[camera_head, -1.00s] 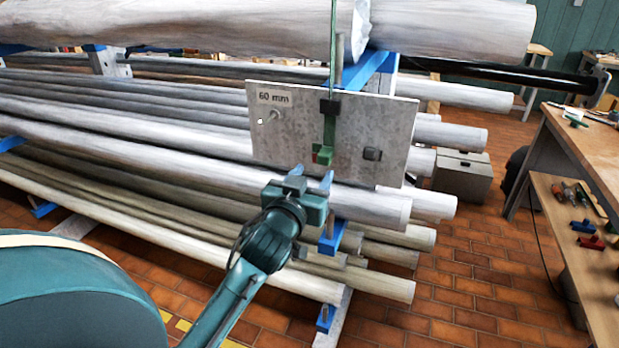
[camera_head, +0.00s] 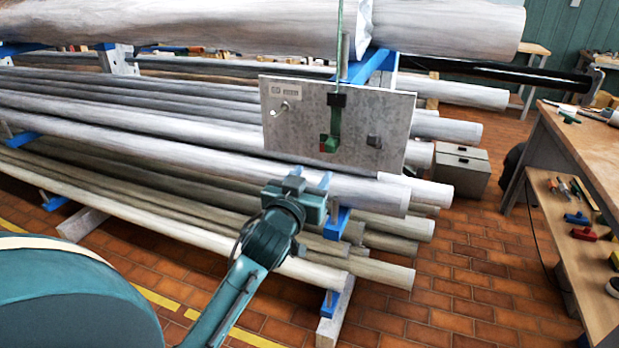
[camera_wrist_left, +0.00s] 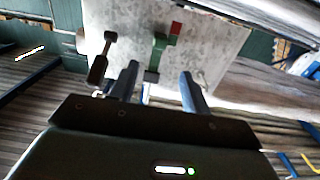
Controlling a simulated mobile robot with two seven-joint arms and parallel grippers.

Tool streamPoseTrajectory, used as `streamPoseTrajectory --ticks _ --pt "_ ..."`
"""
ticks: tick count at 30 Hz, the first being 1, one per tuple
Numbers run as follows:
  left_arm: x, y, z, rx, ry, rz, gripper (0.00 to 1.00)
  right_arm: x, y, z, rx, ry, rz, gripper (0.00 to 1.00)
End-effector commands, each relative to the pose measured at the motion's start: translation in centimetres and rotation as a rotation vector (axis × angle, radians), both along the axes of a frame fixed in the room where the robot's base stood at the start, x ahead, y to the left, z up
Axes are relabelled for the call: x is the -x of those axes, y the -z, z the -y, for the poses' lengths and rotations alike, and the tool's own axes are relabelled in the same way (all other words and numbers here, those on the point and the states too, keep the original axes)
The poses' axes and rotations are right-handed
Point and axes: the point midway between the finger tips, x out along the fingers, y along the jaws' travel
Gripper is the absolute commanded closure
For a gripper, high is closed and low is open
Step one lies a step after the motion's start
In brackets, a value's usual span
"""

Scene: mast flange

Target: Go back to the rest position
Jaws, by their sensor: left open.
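My left gripper (camera_head: 311,180) is in the middle of the head view, below the grey plate (camera_head: 300,135) marked in mm. It is open and empty, apart from the plate. In the left wrist view its two fingers (camera_wrist_left: 160,80) are spread, with the plate (camera_wrist_left: 215,45) beyond them. The plate hangs from a green strap (camera_head: 338,50) in front of the pipe rack. A green and red clip (camera_head: 329,144) sits at the strap's lower end. My right gripper is not in view.
A rack of long pale pipes (camera_head: 150,130) with blue arms (camera_head: 338,222) fills the left and middle. A workbench (camera_head: 575,140) and a lower shelf with tools (camera_head: 580,225) stand at the right. A grey box (camera_head: 461,170) is on the floor behind. Brick floor at the lower right is clear.

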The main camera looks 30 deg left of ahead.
Motion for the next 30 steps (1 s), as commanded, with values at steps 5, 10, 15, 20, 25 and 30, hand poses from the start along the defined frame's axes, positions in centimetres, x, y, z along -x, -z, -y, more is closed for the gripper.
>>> streamPoseTrajectory --ticks 5,10,15,20,25,30 --pt "0.0 0.0 0.0 0.000 0.000 0.000 0.53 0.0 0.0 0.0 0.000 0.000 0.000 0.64" --pt "0.1 0.5 0.2 -0.001 0.005 -0.010 0.53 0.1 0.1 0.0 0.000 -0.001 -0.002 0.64" --pt "1.8 6.4 2.6 -0.015 0.074 -0.131 0.53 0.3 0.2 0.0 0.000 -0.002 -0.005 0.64" --pt "7.0 16.2 7.0 -0.027 0.204 -0.334 0.53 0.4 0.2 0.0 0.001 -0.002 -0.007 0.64" --pt "14.6 24.5 11.6 -0.016 0.336 -0.518 0.53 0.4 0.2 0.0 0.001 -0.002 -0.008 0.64" --pt "20.6 28.7 14.6 0.007 0.418 -0.631 0.53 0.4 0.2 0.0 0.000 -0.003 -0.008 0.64"
